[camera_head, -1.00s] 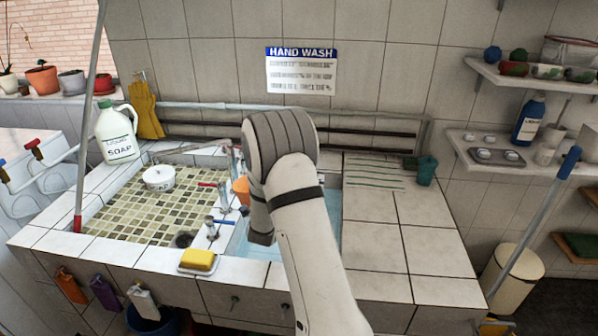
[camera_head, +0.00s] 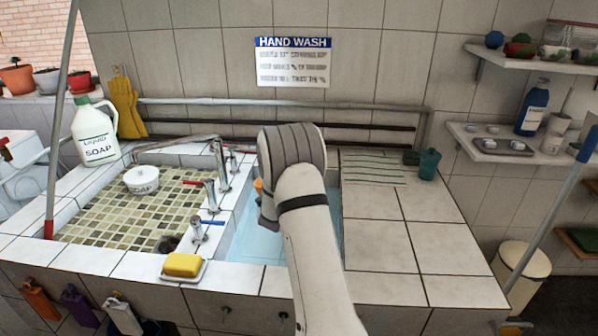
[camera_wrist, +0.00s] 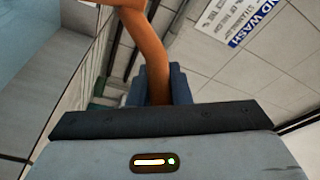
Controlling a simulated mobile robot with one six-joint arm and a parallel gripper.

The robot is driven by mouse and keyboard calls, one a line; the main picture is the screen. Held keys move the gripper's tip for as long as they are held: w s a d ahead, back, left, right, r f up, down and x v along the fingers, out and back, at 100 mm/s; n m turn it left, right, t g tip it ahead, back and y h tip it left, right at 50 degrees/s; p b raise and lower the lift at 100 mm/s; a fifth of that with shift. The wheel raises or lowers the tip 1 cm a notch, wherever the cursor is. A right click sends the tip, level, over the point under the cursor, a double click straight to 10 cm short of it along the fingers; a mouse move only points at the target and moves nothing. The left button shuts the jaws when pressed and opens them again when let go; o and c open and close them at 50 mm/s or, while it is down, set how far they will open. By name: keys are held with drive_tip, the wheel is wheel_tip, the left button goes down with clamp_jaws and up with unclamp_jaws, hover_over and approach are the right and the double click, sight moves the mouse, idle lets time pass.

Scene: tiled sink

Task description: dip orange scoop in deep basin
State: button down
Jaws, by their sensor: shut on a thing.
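The orange scoop shows in the wrist view as a curved handle (camera_wrist: 148,45) running up from between the jaws of my gripper (camera_wrist: 158,88), which is shut on it. In the head view only a small orange sliver (camera_head: 258,184) shows beside my arm, and the rest of the scoop is hidden. The deep basin (camera_head: 252,240) holds pale blue water and lies right of the taps. My gripper (camera_head: 268,218) is over the basin, mostly hidden by my arm. I cannot tell whether the scoop touches the water.
Metal taps (camera_head: 210,195) stand along the basin's left edge. Left of them is a shallow tiled basin (camera_head: 110,222) with a white pot (camera_head: 141,180). A yellow sponge (camera_head: 183,265) lies at the front edge. The tiled counter (camera_head: 370,225) to the right is mostly clear.

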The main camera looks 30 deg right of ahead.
wheel_tip(320, 180, down, 15)
drive_tip(key=b, duration=0.9)
drive_tip(key=shift+b, duration=0.35)
idle(2.0)
wheel_tip(320, 180, up, 23)
drive_tip(key=p, duration=1.5)
idle(0.7)
drive_tip(key=shift+f, duration=0.1)
idle(0.8)
